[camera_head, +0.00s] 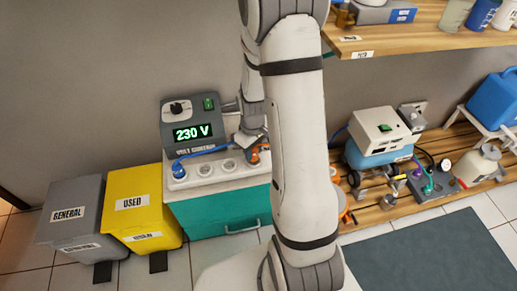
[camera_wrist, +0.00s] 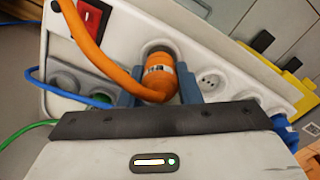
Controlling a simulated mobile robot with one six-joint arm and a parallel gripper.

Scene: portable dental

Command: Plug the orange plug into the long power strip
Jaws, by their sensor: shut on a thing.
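The orange plug (camera_wrist: 160,72) is between the two blue-grey fingers of my gripper (camera_wrist: 156,84), which is shut on it. Its thick orange cable (camera_wrist: 94,45) loops up to the left. The plug's front end is at a dark round socket of the white long power strip (camera_wrist: 222,58); I cannot tell how deep it sits. In the head view the strip (camera_head: 217,177) lies on a teal cabinet, with a blue plug (camera_head: 179,170) at its left end. The orange plug also shows at its right end (camera_head: 254,157), partly behind my arm.
The strip has a red switch (camera_wrist: 92,16) and free round sockets (camera_wrist: 211,82). Blue and green cables (camera_wrist: 30,128) run at the left of the wrist view. A voltage unit reading 230 V (camera_head: 192,132) stands behind the strip. Grey and yellow bins (camera_head: 143,208) stand left of the cabinet (camera_head: 215,215).

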